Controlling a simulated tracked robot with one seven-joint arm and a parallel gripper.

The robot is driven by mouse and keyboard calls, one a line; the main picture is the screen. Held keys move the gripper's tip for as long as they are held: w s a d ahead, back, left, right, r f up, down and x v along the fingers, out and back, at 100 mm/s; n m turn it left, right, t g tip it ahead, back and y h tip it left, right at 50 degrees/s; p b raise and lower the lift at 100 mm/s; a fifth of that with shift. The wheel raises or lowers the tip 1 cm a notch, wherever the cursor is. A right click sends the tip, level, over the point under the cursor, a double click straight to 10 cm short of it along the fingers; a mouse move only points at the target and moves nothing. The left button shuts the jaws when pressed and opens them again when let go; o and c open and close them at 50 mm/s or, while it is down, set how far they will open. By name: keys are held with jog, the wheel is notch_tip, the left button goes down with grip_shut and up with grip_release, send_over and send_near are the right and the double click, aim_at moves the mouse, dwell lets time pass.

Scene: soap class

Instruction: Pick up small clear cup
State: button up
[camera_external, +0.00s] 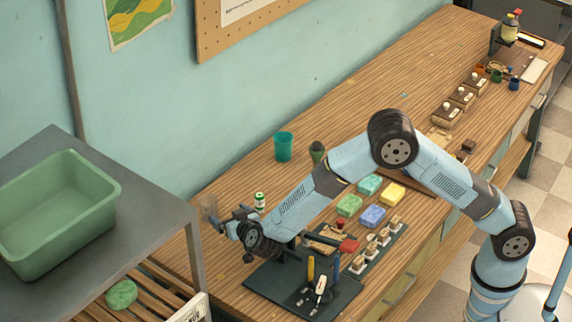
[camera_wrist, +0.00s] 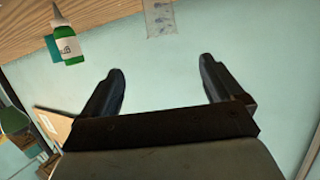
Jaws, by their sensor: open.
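The small clear cup (camera_external: 209,208) stands near the left end of the wooden bench, faint and see-through, just beyond my gripper. It also shows at the top middle of the wrist view (camera_wrist: 159,17), partly cut off by the frame edge. My gripper (camera_external: 228,219) is low over the bench's left end. In the wrist view its two fingers (camera_wrist: 161,65) are spread wide with nothing between them. The cup appears ahead of the fingertips, roughly in line with the gap and apart from them.
A white-and-green bottle (camera_external: 259,201) stands right of my gripper; a teal cup (camera_external: 283,146) is farther back. A dark tool stand (camera_external: 265,283) is in front. Coloured soap bars (camera_external: 373,216) lie to the right. A grey table with a green tub (camera_external: 98,229) is at left.

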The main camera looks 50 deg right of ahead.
send_near(204, 198)
jog(key=shift+w+d+r, duration=0.1)
jog(key=shift+d+r, duration=0.05)
jog(key=shift+d, duration=0.3)
jog(key=shift+a+f+x, duration=0.1)
jog(key=shift+a+x, duration=0.05)
jog(key=shift+x, duration=1.2)
jog(key=shift+a+f+x, duration=0.15)
jog(key=shift+x, duration=1.15)
jog(key=shift+c, duration=0.2)
jog(key=c, duration=1.1)
